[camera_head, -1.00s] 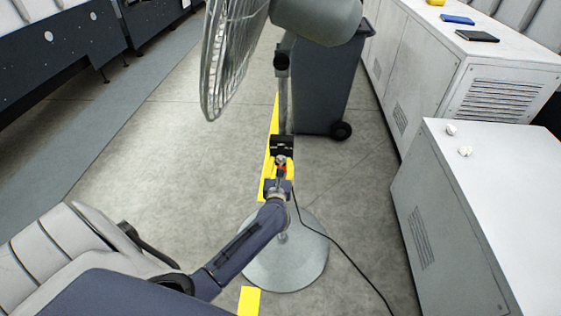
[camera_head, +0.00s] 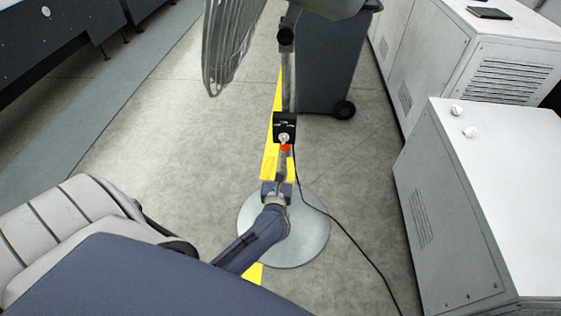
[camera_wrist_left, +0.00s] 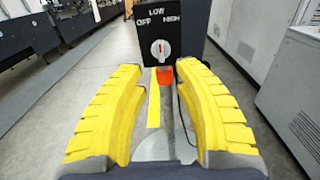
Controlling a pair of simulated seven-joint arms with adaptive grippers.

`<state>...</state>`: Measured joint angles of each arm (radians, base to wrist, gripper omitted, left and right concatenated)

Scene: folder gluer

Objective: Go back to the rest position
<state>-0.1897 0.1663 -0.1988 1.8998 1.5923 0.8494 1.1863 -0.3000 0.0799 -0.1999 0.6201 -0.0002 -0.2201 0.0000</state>
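A standing fan shows its wire cage (camera_head: 224,42) at the top of the head view. Its pole carries a small black control box (camera_head: 284,121) with a white knob (camera_head: 284,138). In the left wrist view the knob (camera_wrist_left: 160,49) is below the word LOW, with OFF at left and HIGH at right. My left gripper (camera_head: 278,181) is below the box and apart from the knob. In the left wrist view its yellow fingers (camera_wrist_left: 159,76) are spread wide with nothing between them touching. My right gripper is not in view.
The fan's round base (camera_head: 302,240) stands on the floor, with a black cable (camera_head: 346,232) running right. A dark wheeled bin (camera_head: 328,70) is behind the fan. White cabinets (camera_head: 445,205) line the right. Open floor (camera_head: 165,125) lies left.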

